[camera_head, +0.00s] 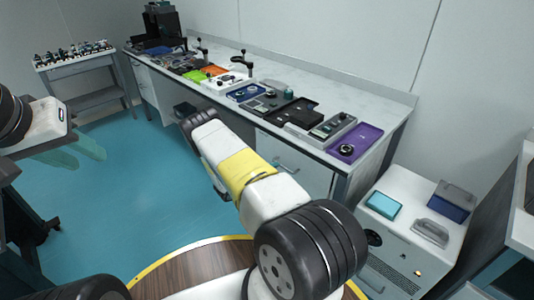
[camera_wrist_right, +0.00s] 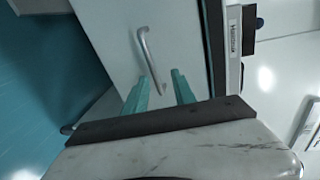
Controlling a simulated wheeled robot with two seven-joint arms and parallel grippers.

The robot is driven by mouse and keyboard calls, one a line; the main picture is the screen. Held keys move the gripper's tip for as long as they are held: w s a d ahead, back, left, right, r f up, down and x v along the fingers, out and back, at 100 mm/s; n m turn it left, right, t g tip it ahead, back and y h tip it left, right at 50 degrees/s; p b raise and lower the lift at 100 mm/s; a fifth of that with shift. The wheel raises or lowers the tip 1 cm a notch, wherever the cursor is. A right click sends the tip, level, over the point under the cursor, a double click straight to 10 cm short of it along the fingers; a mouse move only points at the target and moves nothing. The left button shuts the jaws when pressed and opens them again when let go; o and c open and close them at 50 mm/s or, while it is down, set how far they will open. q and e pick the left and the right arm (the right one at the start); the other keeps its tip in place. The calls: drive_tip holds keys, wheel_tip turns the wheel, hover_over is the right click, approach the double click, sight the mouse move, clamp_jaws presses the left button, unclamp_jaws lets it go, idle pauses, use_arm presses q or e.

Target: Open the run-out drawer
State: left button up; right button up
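In the right wrist view a white front panel (camera_wrist_right: 106,31) carries a curved silver bar handle (camera_wrist_right: 147,58). I cannot tell whether it is the run-out drawer; no part of it looks pulled out. The handle lies just beyond the fingertips, not gripped. In the head view the right arm reaches toward the long bench front, hiding its fingers. A silver handle (camera_head: 285,167) shows on that bench front. My left gripper (camera_head: 77,154) is open and empty over the floor at the left.
The long bench (camera_head: 272,67) holds trays and tools, including a purple tray (camera_head: 368,139). A white cabinet (camera_head: 392,234) with boxes on top stands at the right. A side table (camera_head: 88,58) stands at the back left. Blue floor (camera_head: 135,180) is clear before the bench.

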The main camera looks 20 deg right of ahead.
sight(283, 167)
drive_tip(key=shift+n+t, duration=0.4)
drive_tip(key=shift+n, duration=0.2)
drive_tip(key=x, duration=0.2)
drive_tip(key=f+x, duration=0.1)
drive_tip(key=x, duration=0.4)
drive_tip(key=shift+w+d+f, duration=0.15)
drive_tip(key=shift+d+f, duration=0.05)
drive_tip(key=shift+f, duration=0.15)
clamp_jaws()
idle(0.6)
